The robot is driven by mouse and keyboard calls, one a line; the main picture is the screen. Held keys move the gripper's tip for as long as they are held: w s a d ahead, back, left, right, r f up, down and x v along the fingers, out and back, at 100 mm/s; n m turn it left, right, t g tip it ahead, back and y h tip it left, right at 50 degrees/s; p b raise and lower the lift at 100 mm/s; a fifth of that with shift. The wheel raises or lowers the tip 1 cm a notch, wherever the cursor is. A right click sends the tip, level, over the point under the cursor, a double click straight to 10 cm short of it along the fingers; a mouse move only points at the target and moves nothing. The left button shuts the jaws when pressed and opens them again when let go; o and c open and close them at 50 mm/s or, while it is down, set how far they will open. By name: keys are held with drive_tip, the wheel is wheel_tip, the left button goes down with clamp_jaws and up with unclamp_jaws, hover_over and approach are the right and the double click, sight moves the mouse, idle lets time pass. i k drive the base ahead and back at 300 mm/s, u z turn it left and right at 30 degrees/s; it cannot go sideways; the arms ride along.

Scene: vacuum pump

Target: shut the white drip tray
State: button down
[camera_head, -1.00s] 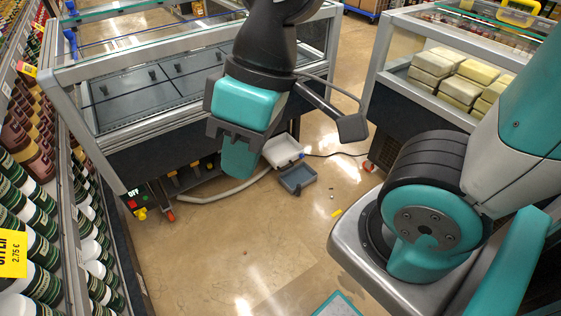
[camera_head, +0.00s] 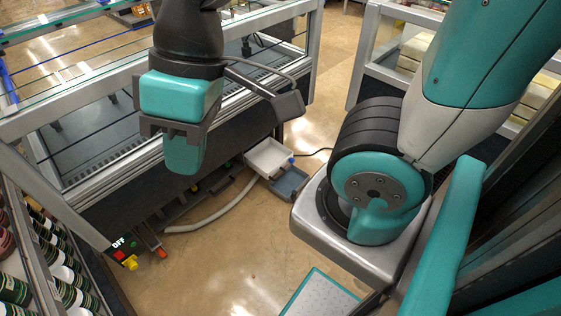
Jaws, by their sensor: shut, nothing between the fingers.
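The white drip tray (camera_head: 269,157) is a shallow, open-topped tray. It sits low, sticking out from the dark base of the glass-topped case, near its right end. A grey tray (camera_head: 290,183) sits right beside it, on the near right side. My gripper (camera_head: 183,160), teal with a dark bracket, hangs in front of the case, to the left of the white tray in the picture and apart from it. It is shut and empty. Its fingertips are hard to make out.
A pale hose (camera_head: 215,212) curves over the floor beside the case base. A control box (camera_head: 122,252) marked OFF has red, green and yellow parts. Shelves of bottles (camera_head: 50,240) stand at the lower left. The floor (camera_head: 225,265) between is mostly clear.

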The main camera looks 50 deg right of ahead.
sight(269, 157)
drive_tip(key=z, duration=0.65)
drive_tip(key=i, duration=0.85)
drive_tip(key=z, duration=0.75)
